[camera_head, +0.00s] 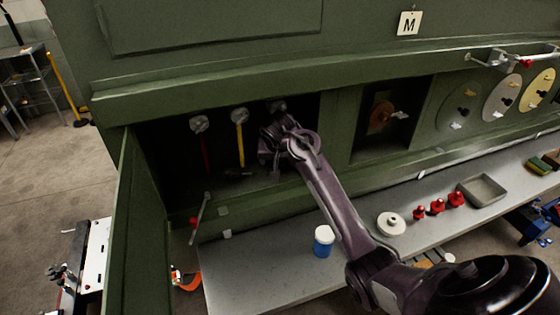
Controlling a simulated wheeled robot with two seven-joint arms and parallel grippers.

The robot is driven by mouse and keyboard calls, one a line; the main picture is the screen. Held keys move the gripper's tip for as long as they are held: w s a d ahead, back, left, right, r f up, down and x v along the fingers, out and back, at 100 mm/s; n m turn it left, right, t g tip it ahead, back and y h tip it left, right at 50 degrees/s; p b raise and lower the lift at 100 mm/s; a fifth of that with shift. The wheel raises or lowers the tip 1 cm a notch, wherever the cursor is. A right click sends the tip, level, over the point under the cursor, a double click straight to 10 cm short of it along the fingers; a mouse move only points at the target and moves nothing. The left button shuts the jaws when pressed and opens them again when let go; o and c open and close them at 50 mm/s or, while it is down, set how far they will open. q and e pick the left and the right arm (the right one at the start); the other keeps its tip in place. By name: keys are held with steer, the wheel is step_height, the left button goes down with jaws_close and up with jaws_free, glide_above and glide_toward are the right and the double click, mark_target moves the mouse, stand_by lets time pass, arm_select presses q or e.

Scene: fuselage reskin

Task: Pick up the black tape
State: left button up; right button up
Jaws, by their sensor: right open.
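My right gripper (272,142) is open and reaches into the dark compartment of the green cabinet (200,72), near its right side. Its fingers are dark against the dark interior, and I see nothing clearly between them. I cannot make out the black tape with certainty. The compartment's right part is partly hidden by my gripper and arm. My left gripper is not in view.
Red-handled (204,150) and yellow-handled (240,140) tools hang left of my gripper. The open green door (140,220) stands at left. The grey bench (260,275) holds a blue-and-white container (323,241), a white disc (390,223), red items (437,206) and a grey tray (483,190).

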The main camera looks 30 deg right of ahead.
steer(key=shift+w+d+f, duration=0.1)
steer(key=shift+f, duration=0.05)
steer(key=shift+c, duration=1.3)
steer(key=c, duration=0.8)
